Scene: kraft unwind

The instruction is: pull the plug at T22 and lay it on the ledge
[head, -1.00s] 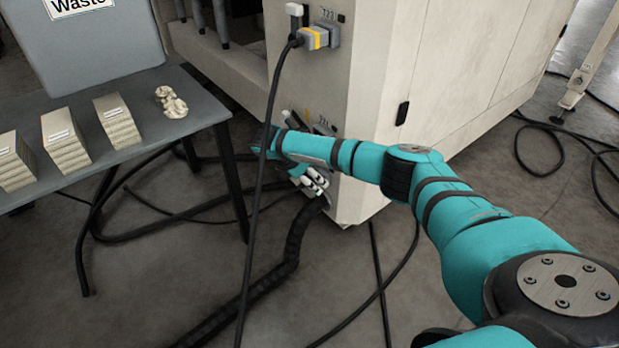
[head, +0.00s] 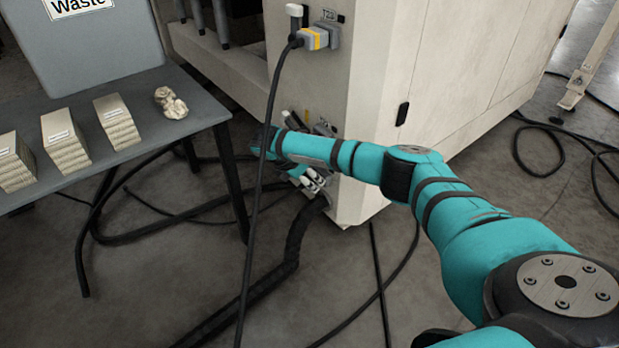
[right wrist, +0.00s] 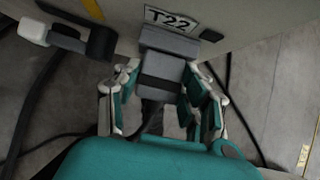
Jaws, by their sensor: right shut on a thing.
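The grey plug (right wrist: 163,68) sits at the panel under the label T22 (right wrist: 171,20) in the right wrist view, its dark cable running back toward my wrist. My right gripper (right wrist: 163,82) is shut on this plug, with a finger on each side. In the head view my right gripper (head: 311,182) is low at the machine's corner, and my arm hides the plug. I cannot tell from the pictures whether the plug has come out of its socket. My left gripper is not in view. I cannot pick out the ledge for certain.
A white-tipped lever (right wrist: 40,32) is left of the plug. Another plug with a yellow band (head: 316,38) is higher on the machine (head: 372,110), its cable (head: 262,190) hanging before my right arm. A grey table (head: 160,135) with several stacks stands left. Cables cross the floor.

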